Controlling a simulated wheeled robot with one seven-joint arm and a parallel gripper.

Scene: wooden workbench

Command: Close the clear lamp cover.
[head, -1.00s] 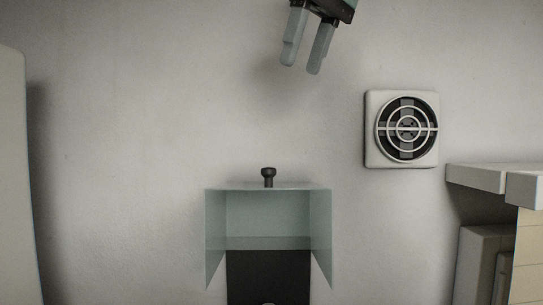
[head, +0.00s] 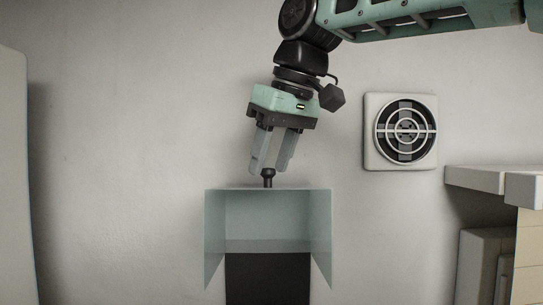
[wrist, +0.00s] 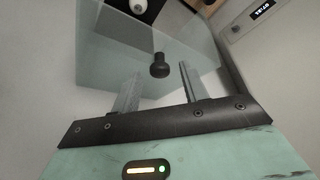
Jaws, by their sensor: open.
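The clear lamp cover (head: 268,215) is a see-through, box-like hood standing open on the wall, with a dark panel (head: 268,280) below and behind it. A small black knob (head: 268,177) sticks up from its top edge. My gripper (head: 270,170) is open, pointing down, with its fingertips close to the knob. In the wrist view the knob (wrist: 159,66) shows between the two spread fingers; I cannot tell whether either touches it. The cover (wrist: 140,45) lies beyond them, with a white rounded thing (wrist: 139,5) near the top of the picture.
A round-grilled vent (head: 405,130) is on the wall to the right. A pale worktop (head: 490,178) and cabinet (head: 487,265) stand at the lower right. A pale upright body (head: 12,170) stands at the left edge. The wall around the cover is free.

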